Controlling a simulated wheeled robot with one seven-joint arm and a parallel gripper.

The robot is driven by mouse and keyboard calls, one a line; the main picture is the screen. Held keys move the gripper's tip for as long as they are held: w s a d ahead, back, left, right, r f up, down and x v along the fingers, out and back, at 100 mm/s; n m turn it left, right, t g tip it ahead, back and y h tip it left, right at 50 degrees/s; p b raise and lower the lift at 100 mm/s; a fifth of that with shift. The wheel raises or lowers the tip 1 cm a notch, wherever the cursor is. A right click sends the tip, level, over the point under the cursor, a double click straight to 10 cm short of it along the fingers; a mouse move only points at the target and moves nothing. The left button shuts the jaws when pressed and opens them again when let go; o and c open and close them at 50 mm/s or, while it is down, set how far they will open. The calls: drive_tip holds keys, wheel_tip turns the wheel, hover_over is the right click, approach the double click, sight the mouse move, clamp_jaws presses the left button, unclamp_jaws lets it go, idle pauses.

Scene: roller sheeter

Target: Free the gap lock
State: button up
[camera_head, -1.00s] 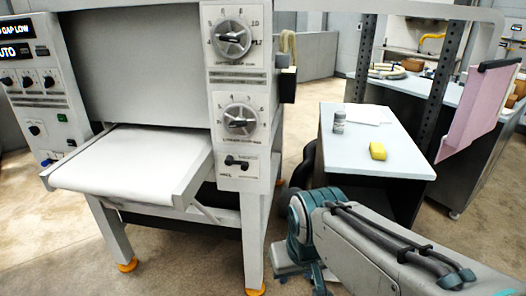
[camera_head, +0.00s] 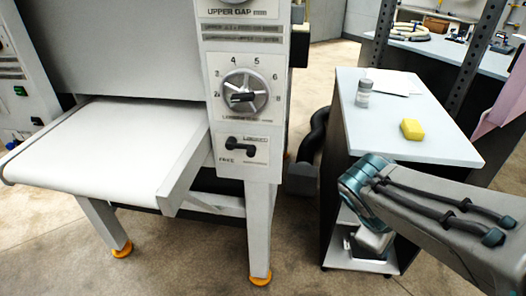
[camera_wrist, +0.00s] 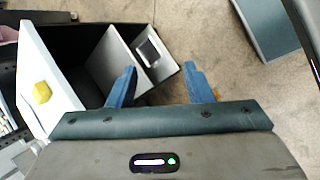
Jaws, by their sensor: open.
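The gap lock is a small black lever (camera_head: 241,146) on a white plate low on the roller sheeter's front panel. The lever lies roughly level, and a label reading FREE is below its left end. Above it is the lower gap dial (camera_head: 245,92) with numbers around it; the upper gap dial is cut off at the top edge. My gripper (camera_wrist: 160,85) shows in the wrist view, its two blue fingers spread apart with nothing between them. It points down over the floor beside the side table, away from the lever. The lever is not in the wrist view.
A side table (camera_head: 440,140) to the right of the machine holds a yellow sponge (camera_head: 412,129) and a small grey jar (camera_head: 363,93). The machine's white feed belt (camera_head: 105,150) juts out at left. Floor is open in front.

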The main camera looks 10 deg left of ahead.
drive_tip(key=w+a+f+n+t+h+b, duration=0.25)
drive_tip(key=w+a+n, duration=0.2)
drive_tip(key=n, duration=0.25)
drive_tip(key=n+t+y+b, duration=0.9)
drive_tip(key=n+t, duration=0.3)
drive_tip(key=n, duration=0.9)
approach(250, 155)
drive_tip(key=w, duration=0.9)
drive_tip(key=shift+w+a+f, duration=0.1)
drive_tip(key=shift+w+a, duration=0.15)
drive_tip(key=shift+w, duration=0.1)
clamp_jaws()
